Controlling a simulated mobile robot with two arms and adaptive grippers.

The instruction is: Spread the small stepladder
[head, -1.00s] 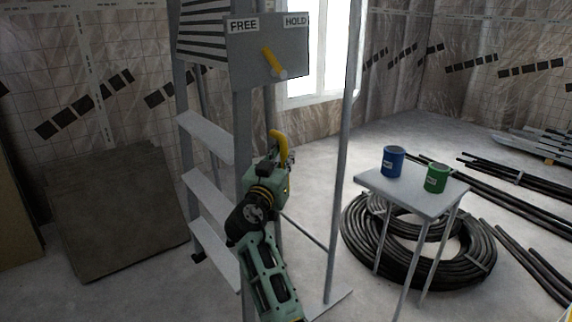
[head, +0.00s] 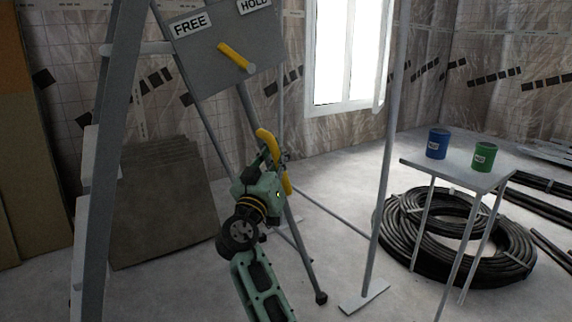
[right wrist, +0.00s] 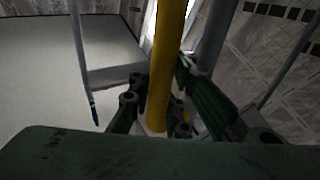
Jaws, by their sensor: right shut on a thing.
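The stepladder's front frame (head: 112,140) stands at the left of the head view, its steps partly cut off by the picture edge. Its back leg (head: 298,240) slants down to the right, clearly apart from the front frame, with its foot at the floor. A yellow handle (head: 266,140) is on the back leg. My right gripper (head: 277,165) is shut on this handle; the right wrist view shows the yellow bar (right wrist: 165,70) between the fingers. A grey panel (head: 215,75) marked FREE and HOLD carries a yellow lever (head: 235,57) tilted toward FREE. My left gripper is not in view.
A grey upright post (head: 384,160) on a flat foot stands right of the ladder. Further right, a small table (head: 455,175) bears a blue can (head: 437,144) and a green can (head: 484,157). Coiled black hose (head: 505,255) lies around its legs. Boards (head: 165,205) lean behind the ladder.

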